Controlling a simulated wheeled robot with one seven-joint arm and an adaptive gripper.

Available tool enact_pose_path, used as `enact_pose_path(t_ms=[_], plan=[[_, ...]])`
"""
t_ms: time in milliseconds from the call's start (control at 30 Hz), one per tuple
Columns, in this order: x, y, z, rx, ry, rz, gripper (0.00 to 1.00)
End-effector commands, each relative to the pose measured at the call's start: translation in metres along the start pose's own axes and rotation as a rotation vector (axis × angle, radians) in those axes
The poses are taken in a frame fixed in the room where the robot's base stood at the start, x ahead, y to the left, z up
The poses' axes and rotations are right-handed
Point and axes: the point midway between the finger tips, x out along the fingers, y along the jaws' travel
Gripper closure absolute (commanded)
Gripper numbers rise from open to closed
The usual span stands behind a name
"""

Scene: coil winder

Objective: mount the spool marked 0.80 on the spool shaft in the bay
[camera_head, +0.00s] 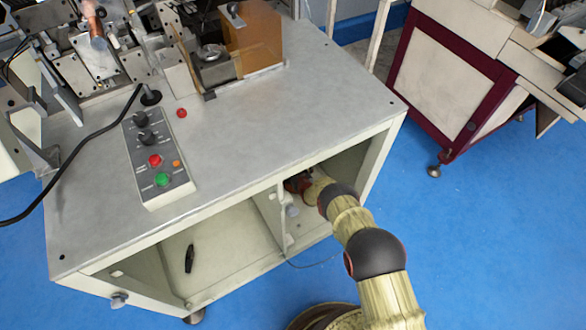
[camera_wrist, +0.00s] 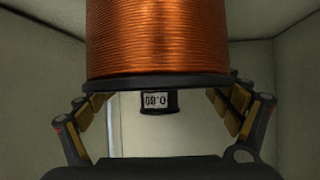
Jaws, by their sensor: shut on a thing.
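In the wrist view, a spool (camera_wrist: 158,38) wound with copper wire fills the top middle, with a black flange at its near end. A small white label on its black hub (camera_wrist: 158,102) appears upside down and seems to read 0.80. My gripper (camera_wrist: 165,98) has its fingers on both sides of the spool's near end and is shut on it. In the head view, my arm reaches into the right bay (camera_head: 345,172) of the grey cabinet. The gripper and spool are mostly hidden there. I cannot make out the spool shaft in either view.
Pale bay walls (camera_wrist: 288,95) stand close around the spool. The benchtop (camera_head: 270,120) carries a control box (camera_head: 158,165) and winding machinery.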

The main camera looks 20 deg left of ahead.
Motion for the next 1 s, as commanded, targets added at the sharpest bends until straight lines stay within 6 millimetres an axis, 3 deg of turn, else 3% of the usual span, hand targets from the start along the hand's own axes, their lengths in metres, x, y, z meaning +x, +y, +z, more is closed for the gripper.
enact_pose_path(t_ms=[33,467,500,667,1000], plan=[[0.002,0.001,-0.007,-0.001,0.011,0.0,0.7],[0.006,0.001,0.0,-0.001,0.011,0.0,0.7],[0.006,0.001,0.0,-0.001,0.011,0.0,0.08],[0.005,0.0,0.003,-0.001,0.007,0.0,0.0],[0.003,0.0,0.012,0.0,-0.005,0.0,0.0]])
